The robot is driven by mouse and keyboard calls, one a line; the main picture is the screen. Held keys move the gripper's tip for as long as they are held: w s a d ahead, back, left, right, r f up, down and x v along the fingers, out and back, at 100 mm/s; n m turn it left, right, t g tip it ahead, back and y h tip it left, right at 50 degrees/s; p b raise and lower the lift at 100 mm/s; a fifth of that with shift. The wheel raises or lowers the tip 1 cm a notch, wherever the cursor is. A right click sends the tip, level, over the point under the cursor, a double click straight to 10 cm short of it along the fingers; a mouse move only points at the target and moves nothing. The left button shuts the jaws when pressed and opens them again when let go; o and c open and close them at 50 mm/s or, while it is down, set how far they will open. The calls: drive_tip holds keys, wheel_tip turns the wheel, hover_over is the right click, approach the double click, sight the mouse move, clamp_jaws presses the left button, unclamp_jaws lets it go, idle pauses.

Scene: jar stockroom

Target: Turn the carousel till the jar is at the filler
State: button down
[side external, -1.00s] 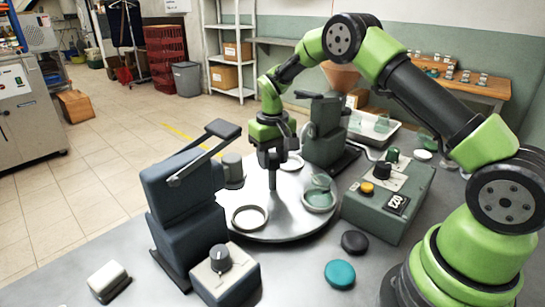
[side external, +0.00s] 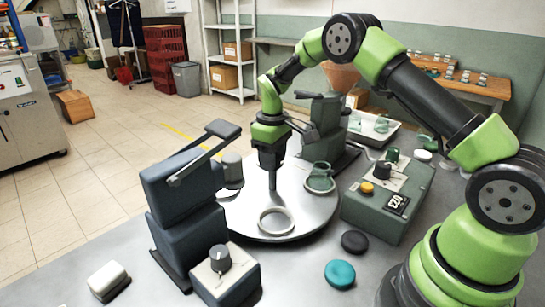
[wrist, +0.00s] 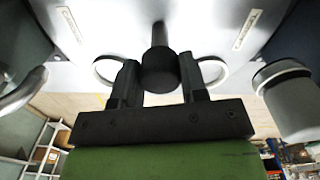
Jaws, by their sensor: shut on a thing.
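The carousel (side external: 237,218) is a round grey disc with raised ring seats. The glass jar (side external: 320,174), greenish inside, stands in the seat at its right rear, close to the rear machine (side external: 322,130) with a brown funnel (side external: 341,76) behind it. An empty ring (side external: 277,221) faces the front. My gripper (side external: 271,163) points down over the disc and is shut on the carousel's dark upright handle (side external: 272,180). In the wrist view the handle's dark knob (wrist: 159,72) sits between the fingers, with a ring seat on either side.
A dark blue machine (side external: 185,200) with a grey cylinder head (side external: 232,168) stands at the left edge of the disc. A control box (side external: 385,205) with a yellow button is at the right. Black (side external: 354,242) and teal (side external: 340,273) lids lie in front.

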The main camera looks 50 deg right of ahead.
drive_tip(key=shift+n, duration=4.4)
drive_tip(key=c, duration=0.7)
unclamp_jaws()
drive_tip(key=shift+o, duration=0.2)
drive_tip(key=shift+r, duration=0.1)
wheel_tip(320, 180, up, 10)
drive_tip(key=shift+f, duration=0.1)
